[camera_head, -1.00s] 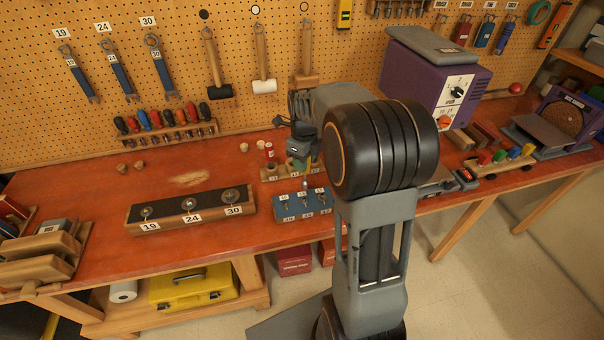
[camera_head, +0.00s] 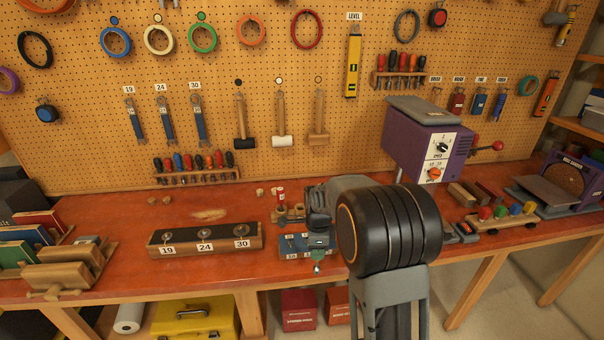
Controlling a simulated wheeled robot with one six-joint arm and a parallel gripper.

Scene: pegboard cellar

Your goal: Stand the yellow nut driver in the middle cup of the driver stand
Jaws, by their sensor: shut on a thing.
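My gripper (camera_head: 318,250) hangs over the front right of the blue labelled block (camera_head: 292,241) near the table's front edge. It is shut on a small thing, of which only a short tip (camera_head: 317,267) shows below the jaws. My arm and gripper hide most of it, so I cannot tell its colour or confirm it is the yellow nut driver. A low wooden stand with cups (camera_head: 286,218), likely the driver stand, is behind the blue block. Its right part is hidden by my gripper. A red item (camera_head: 281,197) stands at its left end; I cannot tell whether it is in a cup.
A long dark block labelled 19, 24, 30 (camera_head: 205,247) lies to the left. A wooden rack with coloured pieces (camera_head: 508,219) and a purple machine (camera_head: 417,145) are to the right. Small wooden pieces (camera_head: 260,192) lie behind.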

